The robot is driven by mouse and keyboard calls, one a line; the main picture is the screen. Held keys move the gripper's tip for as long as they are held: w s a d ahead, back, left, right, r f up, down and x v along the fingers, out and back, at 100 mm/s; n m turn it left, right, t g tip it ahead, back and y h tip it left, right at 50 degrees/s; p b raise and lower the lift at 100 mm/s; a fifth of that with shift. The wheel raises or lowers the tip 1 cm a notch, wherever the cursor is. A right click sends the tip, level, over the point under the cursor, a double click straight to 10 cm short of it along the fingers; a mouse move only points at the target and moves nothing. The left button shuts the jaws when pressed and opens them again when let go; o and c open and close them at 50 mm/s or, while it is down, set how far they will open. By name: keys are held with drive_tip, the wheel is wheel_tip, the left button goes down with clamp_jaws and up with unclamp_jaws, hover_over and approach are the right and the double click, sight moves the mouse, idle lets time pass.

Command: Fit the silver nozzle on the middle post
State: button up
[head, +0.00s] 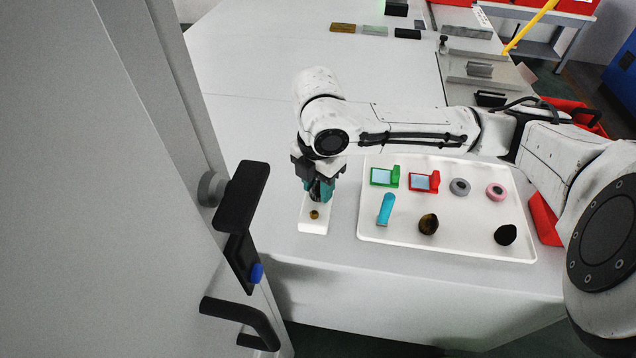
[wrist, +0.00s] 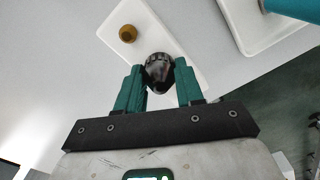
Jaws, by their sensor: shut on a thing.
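My gripper (head: 320,190) points down over the white rack plate (head: 313,227). In the wrist view the teal fingers of my gripper (wrist: 159,82) are shut on a dark, shiny silver nozzle (wrist: 159,70). The nozzle appears over the white plate (wrist: 168,32); whether it touches a post cannot be told. A small brass-brown piece (head: 314,214) sits at the plate's near end and also shows in the wrist view (wrist: 128,33). The middle post is hidden behind the nozzle and fingers.
The table behind is mostly clear. A cabinet handle stands left.

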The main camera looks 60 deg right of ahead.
drive_tip(key=o, duration=1.1)
wheel_tip(320, 180, up, 11)
drive_tip(key=shift+f, duration=0.15)
idle(0.6)
